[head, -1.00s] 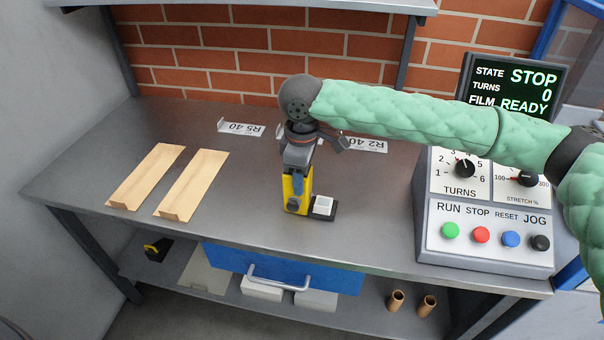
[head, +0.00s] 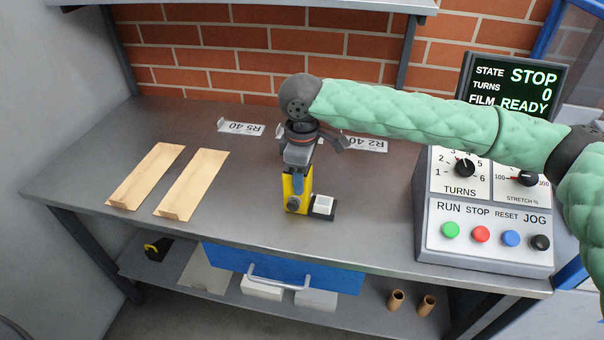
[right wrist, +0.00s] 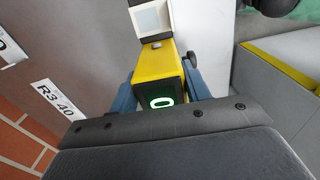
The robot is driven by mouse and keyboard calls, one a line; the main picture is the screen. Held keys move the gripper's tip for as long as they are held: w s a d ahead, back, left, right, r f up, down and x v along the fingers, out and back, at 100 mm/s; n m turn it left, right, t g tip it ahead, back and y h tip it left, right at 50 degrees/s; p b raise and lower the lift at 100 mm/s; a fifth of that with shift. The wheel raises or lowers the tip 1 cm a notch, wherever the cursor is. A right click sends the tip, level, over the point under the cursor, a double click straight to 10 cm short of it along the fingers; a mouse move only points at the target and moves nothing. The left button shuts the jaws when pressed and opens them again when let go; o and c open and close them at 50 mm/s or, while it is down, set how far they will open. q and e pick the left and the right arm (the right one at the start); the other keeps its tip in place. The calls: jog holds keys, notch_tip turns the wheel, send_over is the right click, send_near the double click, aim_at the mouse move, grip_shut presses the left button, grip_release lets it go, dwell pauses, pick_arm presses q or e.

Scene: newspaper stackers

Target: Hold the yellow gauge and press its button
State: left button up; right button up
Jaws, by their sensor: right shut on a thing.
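The yellow gauge (head: 291,191) stands upright on the metal bench in the head view, beside a small black base with a white block (head: 323,205). My right gripper (head: 298,180) comes down on it from above, with blue fingers shut on its upper part. In the right wrist view the gauge (right wrist: 158,66) sits between the blue fingers (right wrist: 160,94). Its small display (right wrist: 161,101) shows a green-lit 0. My left gripper is not in view.
Two tan folded pieces (head: 146,176) (head: 192,184) lie on the bench at left. A control box (head: 484,240) with coloured buttons stands at right. White labels (head: 241,128) lie behind the gripper. The bench front between the tan pieces and the gauge is clear.

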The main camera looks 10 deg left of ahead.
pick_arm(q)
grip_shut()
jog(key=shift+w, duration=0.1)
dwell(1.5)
